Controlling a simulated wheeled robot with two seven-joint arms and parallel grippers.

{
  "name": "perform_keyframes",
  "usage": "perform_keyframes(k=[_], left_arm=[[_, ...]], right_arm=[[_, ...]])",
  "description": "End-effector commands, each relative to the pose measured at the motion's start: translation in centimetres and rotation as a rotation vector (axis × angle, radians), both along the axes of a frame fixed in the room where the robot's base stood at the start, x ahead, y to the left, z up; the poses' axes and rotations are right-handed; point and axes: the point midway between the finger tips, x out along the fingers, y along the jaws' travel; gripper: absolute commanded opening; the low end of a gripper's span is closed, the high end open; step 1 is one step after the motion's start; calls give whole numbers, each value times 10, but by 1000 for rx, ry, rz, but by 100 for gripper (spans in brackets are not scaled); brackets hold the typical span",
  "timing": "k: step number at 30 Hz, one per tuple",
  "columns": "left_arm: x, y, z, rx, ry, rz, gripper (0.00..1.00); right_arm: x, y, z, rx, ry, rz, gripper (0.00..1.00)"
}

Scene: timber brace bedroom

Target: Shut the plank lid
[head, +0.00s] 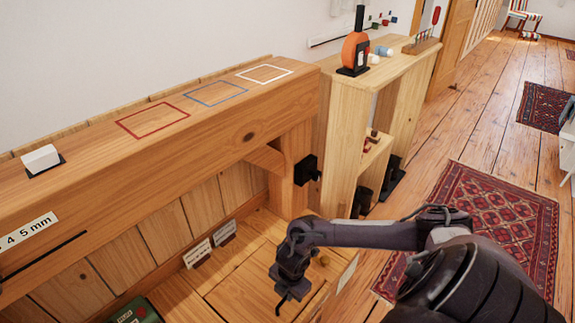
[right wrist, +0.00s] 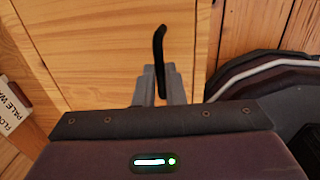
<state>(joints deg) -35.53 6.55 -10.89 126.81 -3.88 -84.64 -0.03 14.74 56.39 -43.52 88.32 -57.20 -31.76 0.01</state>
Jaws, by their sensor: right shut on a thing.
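A light wooden plank panel (head: 232,293), which looks like the plank lid, lies below the heavy timber beam in the head view. I cannot tell whether it is fully flat or slightly raised. My right gripper (head: 287,283) is low over this panel, pointing down. In the right wrist view its grey fingers (right wrist: 158,84) are shut on a thin dark strap or handle (right wrist: 159,48), which sticks up between them. Pale wood of the panel (right wrist: 90,45) fills the background there, with dark seams. My left gripper is in neither view.
The timber beam (head: 160,150) runs along the left, carrying a white block (head: 40,158) and coloured outlines. Two small labels (head: 197,252) stand by the plank wall. A green box (head: 136,312) is at bottom left. An open wooden shelf (head: 340,130) stands behind my right arm.

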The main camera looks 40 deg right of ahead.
Motion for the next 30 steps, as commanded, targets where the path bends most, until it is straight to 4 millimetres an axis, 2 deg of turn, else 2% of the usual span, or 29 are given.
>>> perform_keyframes(k=[5, 12, 20, 21, 25, 30], left_arm=[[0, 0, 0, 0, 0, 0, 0], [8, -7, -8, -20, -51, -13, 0], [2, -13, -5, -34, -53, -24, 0], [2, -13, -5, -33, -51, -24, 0], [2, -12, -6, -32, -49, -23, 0], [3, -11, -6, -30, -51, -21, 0]], right_arm=[[2, 0, 0, 1, -4, -2, 0], [-8, -1, -27, 0, -1, -2, 0], [-11, -1, -29, -1, 4, -1, 0], [-11, -1, -29, -1, 5, -1, 14], [-11, -1, -29, 0, 4, 0, 31], [-10, -1, -28, 0, 1, 0, 32]])
